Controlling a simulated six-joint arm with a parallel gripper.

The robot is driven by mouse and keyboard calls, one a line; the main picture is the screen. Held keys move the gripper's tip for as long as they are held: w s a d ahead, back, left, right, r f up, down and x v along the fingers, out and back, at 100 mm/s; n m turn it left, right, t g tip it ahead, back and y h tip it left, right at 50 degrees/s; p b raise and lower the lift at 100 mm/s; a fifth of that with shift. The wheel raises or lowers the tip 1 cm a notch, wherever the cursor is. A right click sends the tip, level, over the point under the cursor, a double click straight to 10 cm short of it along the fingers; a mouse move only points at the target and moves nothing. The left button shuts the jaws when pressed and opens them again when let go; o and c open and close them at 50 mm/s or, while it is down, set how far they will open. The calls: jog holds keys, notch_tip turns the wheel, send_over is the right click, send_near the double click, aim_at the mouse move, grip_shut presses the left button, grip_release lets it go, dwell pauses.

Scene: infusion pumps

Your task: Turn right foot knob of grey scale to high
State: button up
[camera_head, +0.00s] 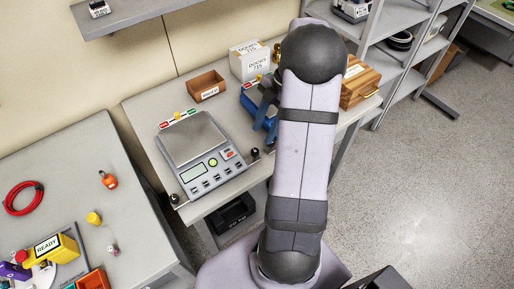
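The grey scale (198,160) stands on the grey table, with a flat square pan and a front panel with a small display and buttons. Its right foot knob (255,153) is a small black knob at the front right corner, and nothing touches it. The left foot knob (174,199) is at the front left corner. A red, white and green strip with a yellow marker (177,116) sits behind the scale. My gripper (266,108) is right of the scale, beyond the right knob, largely hidden by my arm; its fingers' opening cannot be made out.
A blue object (251,106) is partly hidden behind my arm, with another coloured strip near it. A brown open box (206,86), white boxes (248,60) and a wooden case (359,82) stand at the back. A second table (70,170) is at left. Shelves (385,55) are at right.

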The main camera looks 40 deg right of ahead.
aim_at(255, 151)
jog(key=shift+p+x, duration=1.25)
jog(key=shift+x, duration=2.4)
jog(key=shift+a, duration=0.1)
jog(key=shift+c, duration=0.5)
grip_shut()
